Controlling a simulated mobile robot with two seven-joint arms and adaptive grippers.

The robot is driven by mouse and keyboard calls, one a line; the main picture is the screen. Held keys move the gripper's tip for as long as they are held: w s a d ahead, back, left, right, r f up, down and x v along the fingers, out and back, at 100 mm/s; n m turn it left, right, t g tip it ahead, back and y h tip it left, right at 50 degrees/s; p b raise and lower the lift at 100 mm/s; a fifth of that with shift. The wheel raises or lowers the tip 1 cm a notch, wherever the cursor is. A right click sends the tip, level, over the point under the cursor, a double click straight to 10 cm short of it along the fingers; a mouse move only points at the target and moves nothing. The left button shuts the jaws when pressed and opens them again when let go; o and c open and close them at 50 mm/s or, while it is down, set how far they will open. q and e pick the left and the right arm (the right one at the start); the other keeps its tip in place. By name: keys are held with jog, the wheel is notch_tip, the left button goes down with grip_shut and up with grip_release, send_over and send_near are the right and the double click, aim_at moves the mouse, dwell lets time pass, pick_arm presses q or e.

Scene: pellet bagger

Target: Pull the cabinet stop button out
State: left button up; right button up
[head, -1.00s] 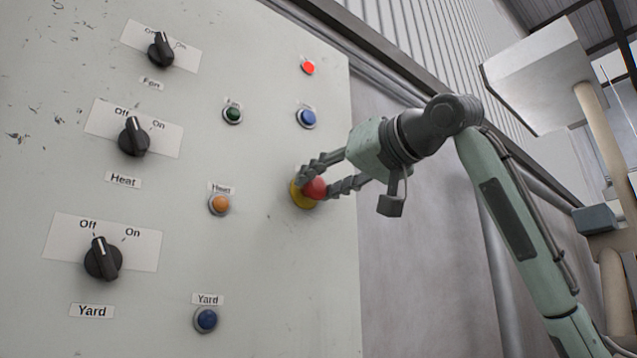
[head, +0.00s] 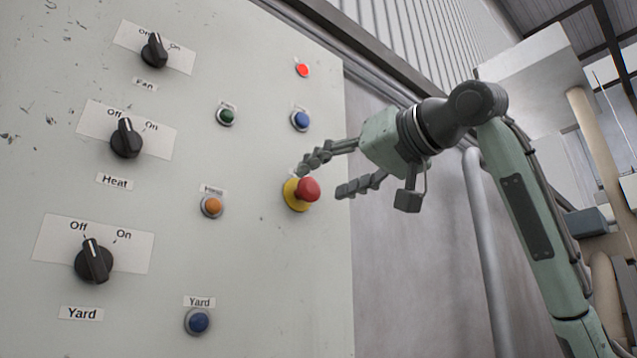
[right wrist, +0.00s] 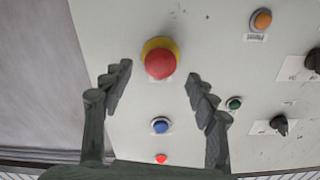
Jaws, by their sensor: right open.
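The cabinet stop button is a red mushroom head (head: 308,189) on a yellow round base (head: 291,195), near the right edge of the pale cabinet face (head: 260,270). A stretch of stem or gap shows little between head and base. My right gripper (head: 332,175) is open and empty, just right of the button and apart from it. In the right wrist view the red head (right wrist: 160,65) lies beyond and between the two spread fingertips (right wrist: 158,80), with nothing held. My left gripper is not in view.
A blue button (head: 300,120), red lamp (head: 303,70), green button (head: 227,116) and orange button (head: 212,206) surround it on the panel. Black rotary switches labelled Fan, Heat (head: 126,138) and Yard (head: 94,260) are at left. Open space lies right of the cabinet edge.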

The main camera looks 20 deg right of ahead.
jog(key=v, duration=0.9)
jog(key=shift+w, duration=0.15)
